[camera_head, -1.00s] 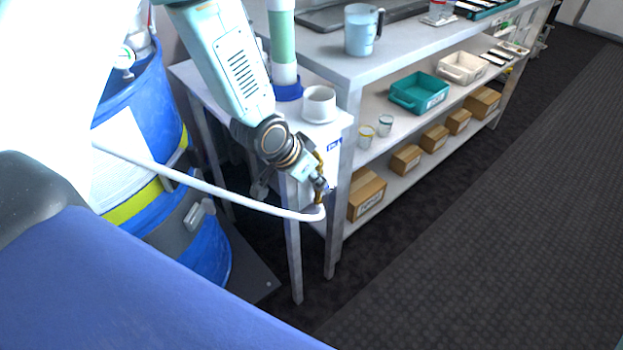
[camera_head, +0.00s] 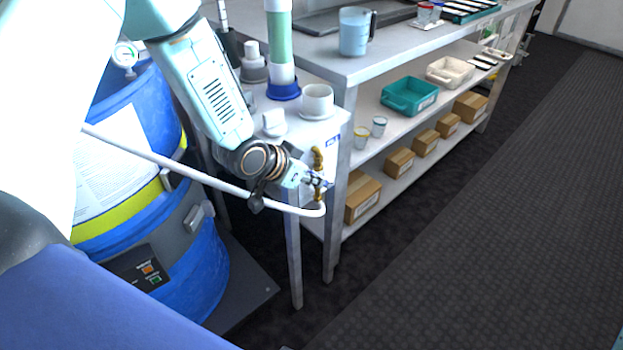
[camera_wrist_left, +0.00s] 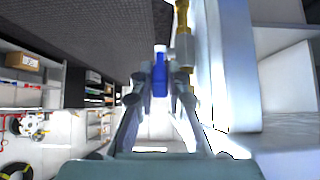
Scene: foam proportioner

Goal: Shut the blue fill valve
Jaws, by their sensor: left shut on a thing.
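The blue fill valve handle (camera_wrist_left: 160,75) is between my left gripper's fingertips in the left wrist view. My left gripper (camera_head: 318,182) is shut on it at the front of the small stand's leg in the head view. The brass valve body (camera_head: 318,158) shows just above the gripper, and brass pipework (camera_wrist_left: 182,18) shows beside the handle in the wrist view. A white hose (camera_head: 170,162) runs from the left to the bottom of the valve. The gripper hides most of the handle in the head view. My right gripper is not in view.
A blue drum (camera_head: 190,255) with a yellow band stands at the left. A white cup (camera_head: 317,100) sits on the small stand above the valve. Shelves with cardboard boxes (camera_head: 362,195) and a teal tray (camera_head: 409,95) extend right. The dark floor (camera_head: 450,240) at right is clear.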

